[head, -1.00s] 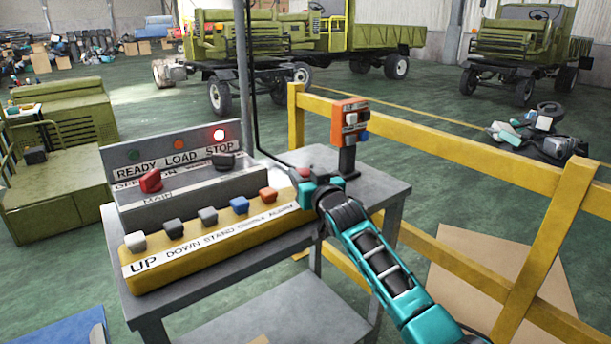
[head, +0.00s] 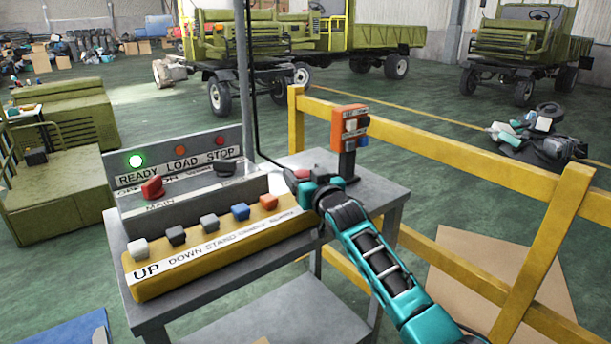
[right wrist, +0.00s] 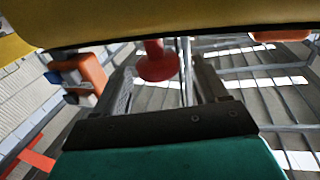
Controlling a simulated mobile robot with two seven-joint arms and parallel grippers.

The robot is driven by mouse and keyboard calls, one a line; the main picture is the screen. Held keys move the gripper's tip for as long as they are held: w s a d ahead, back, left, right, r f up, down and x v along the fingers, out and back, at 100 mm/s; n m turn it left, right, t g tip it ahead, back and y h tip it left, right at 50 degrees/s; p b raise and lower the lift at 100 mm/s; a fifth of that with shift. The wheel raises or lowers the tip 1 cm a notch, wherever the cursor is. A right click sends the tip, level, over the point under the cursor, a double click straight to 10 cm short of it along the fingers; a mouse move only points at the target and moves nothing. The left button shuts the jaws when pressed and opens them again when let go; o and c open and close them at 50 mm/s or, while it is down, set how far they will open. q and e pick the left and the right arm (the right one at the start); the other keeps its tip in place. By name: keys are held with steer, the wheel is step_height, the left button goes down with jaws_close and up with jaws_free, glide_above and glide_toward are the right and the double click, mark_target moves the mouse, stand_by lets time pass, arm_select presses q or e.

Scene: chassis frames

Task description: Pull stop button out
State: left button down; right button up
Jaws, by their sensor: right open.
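The red stop button (head: 301,173) is at the right end of the yellow control box (head: 205,250) in the head view. In the right wrist view the red button (right wrist: 158,62) shows as a round head on a short stem, hanging from the yellow box (right wrist: 150,20). My right gripper (head: 304,185) is at that end of the box. Its two fingers (right wrist: 163,76) are apart, one on each side of the button, with gaps visible. My left gripper is out of view.
The box stands on a grey table (head: 380,195) before a grey panel with a red knob (head: 153,188). An orange switch box (head: 348,128) on a post stands just behind my gripper. A yellow railing (head: 430,145) runs to the right.

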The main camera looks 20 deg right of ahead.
steer(key=s+d+p, duration=0.1)
steer(key=s, duration=1.2)
steer(key=shift+f, duration=0.1)
stand_by(0.3)
steer(key=s+a+f+g, duration=0.2)
steer(key=s+f+g, duration=0.1)
steer(key=s+f, duration=1)
steer(key=s+a+f+n+g, duration=0.1)
steer(key=s+f+g, duration=0.3)
steer(key=s+f, duration=1)
steer(key=shift+s+a+n, duration=0.2)
steer(key=shift+a+n, duration=0.1)
steer(key=shift+a, duration=0.4)
